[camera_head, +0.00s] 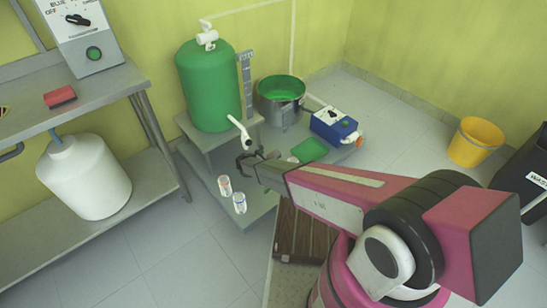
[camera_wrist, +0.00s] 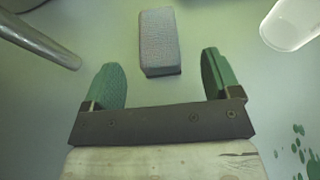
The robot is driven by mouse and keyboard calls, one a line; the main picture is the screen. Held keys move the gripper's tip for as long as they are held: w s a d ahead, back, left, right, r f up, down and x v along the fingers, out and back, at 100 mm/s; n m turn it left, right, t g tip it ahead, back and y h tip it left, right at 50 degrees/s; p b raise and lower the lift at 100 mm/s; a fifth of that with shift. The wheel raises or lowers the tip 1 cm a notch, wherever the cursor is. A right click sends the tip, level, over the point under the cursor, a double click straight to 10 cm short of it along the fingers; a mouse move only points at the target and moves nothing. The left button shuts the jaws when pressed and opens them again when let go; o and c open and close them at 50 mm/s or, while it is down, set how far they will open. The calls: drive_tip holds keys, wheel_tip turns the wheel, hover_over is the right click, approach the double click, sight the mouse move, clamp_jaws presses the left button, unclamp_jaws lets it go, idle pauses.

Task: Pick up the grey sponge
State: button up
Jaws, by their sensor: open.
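The grey sponge (camera_wrist: 159,40) is a rough-textured block in the wrist view, lying on a pale greenish surface just beyond my fingertips, roughly centred between them. My gripper (camera_wrist: 160,68) has its two green fingers spread wide, with nothing held. The sponge appears apart from both fingers. In the head view my gripper (camera_head: 254,165) is over the low grey platform (camera_head: 255,207). I cannot make out the grey sponge in the head view; my gripper or arm may hide it.
The platform area holds a green tank (camera_head: 209,85), a metal pot (camera_head: 281,98), a blue box (camera_head: 333,124), a green pad (camera_head: 309,150) and two small jars (camera_head: 239,203). A red sponge (camera_head: 60,97) lies on the left bench. A yellow bucket (camera_head: 475,142) stands right.

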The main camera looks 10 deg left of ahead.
sight(270, 156)
drive_tip(key=shift+a+f+x, duration=0.1)
drive_tip(key=shift+f+x, duration=0.05)
drive_tip(key=shift+x, duration=0.85)
drive_tip(key=shift+a+f+x, duration=0.1)
drive_tip(key=shift+f+x, duration=0.05)
drive_tip(key=shift+x, duration=0.8)
drive_tip(key=shift+a+f+x, duration=0.1)
drive_tip(key=shift+x, duration=0.9)
drive_tip(key=c, duration=1)
